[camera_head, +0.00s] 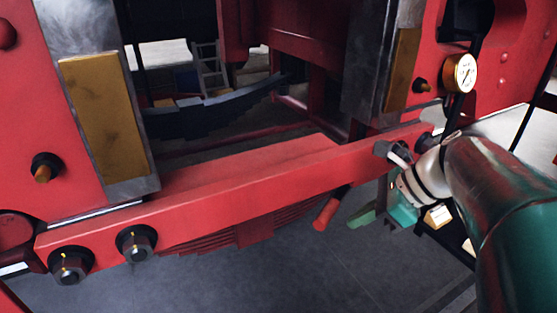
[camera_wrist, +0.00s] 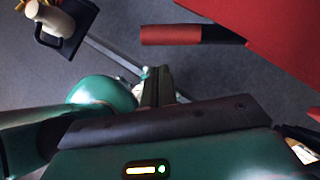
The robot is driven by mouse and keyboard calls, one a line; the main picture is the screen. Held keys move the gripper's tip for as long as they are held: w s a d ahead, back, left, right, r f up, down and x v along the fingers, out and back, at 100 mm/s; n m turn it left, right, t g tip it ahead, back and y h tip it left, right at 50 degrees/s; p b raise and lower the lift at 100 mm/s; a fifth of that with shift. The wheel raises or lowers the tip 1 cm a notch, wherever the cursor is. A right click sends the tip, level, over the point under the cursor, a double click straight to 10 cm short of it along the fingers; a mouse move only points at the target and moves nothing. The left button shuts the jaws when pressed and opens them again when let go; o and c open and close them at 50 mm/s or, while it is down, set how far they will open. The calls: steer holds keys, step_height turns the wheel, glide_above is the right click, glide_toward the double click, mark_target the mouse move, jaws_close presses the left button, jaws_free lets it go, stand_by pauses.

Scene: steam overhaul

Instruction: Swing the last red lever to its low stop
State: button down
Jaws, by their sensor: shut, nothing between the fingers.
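The red lever (camera_head: 327,213) hangs below the red beam in the head view, tilted, with its red grip at the lower left end of a dark shaft. It also shows in the wrist view (camera_wrist: 170,35), lying nearly level across the upper middle, its dark shaft running right to the red frame. My gripper (camera_wrist: 157,82) is shut and empty. In the wrist view its fingers point toward the lever, with floor showing between. In the head view my gripper (camera_head: 366,215) is small, to the right of the lever's grip, and looks apart from it.
A long red beam (camera_head: 240,185) with large bolts crosses above the lever. Leaf springs (camera_head: 245,230) hang behind it. A round gauge (camera_head: 459,73) is at the upper right. A dark stand with small boxes (camera_head: 438,216) is beyond my arm.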

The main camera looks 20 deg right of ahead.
steer(key=s+a+v, duration=0.1)
steer(key=v, duration=0.9)
steer(key=a+f+n+h, duration=0.3)
steer(key=a+f+n, duration=0.3)
steer(key=n, duration=0.6)
steer(key=a+f+n+h, duration=0.3)
steer(key=a+f+n, duration=0.3)
steer(key=a+n, duration=0.5)
steer(key=w+n, duration=0.1)
steer(key=n, duration=0.1)
steer(key=shift+f+n+t, duration=0.3)
steer(key=shift+f+t, duration=0.05)
steer(key=shift+t, duration=0.05)
